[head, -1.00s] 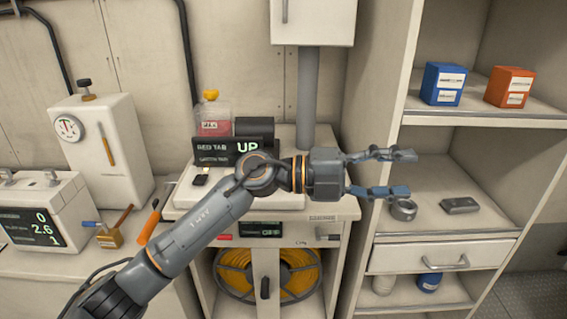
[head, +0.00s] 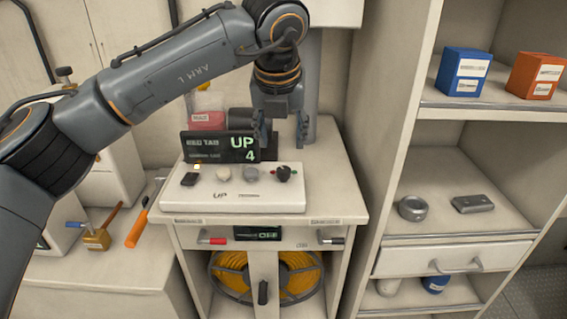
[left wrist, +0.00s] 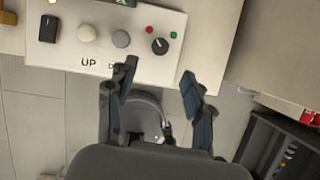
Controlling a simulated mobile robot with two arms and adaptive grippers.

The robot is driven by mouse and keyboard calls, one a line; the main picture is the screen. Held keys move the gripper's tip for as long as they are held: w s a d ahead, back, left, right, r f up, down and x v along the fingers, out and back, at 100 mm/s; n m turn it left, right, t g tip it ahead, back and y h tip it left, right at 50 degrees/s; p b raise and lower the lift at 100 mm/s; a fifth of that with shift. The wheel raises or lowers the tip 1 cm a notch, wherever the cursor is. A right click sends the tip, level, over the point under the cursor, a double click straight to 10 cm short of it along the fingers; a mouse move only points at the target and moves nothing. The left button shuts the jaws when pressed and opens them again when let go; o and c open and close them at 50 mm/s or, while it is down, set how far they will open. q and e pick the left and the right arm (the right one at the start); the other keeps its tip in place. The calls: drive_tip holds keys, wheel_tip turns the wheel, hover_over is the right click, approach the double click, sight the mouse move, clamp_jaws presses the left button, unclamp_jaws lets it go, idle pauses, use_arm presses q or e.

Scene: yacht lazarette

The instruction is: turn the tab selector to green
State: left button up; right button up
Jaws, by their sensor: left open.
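The tab selector is a small dark round knob (head: 284,174) at the right end of a white control panel (head: 240,200). A red dot and a green dot flank it. I cannot tell surely which dot the mark faces. My left gripper (head: 282,135) is open and empty, pointing down above and behind the knob, apart from it. Its fingertips (left wrist: 158,72) show below the knob in the wrist view.
The panel also carries a black switch (head: 190,179), a cream button (head: 223,173) and a grey button (head: 251,174). Behind them a display (head: 220,147) reads RED TAB, UP and 4. Shelves (head: 480,110) stand to the right. A yellow hose reel (head: 235,275) sits below.

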sight(284, 169)
use_arm(q)
drive_tip(key=p+x, duration=0.1)
drive_tip(key=x, duration=0.9)
drive_tip(key=shift+f, duration=0.1)
clamp_jaws()
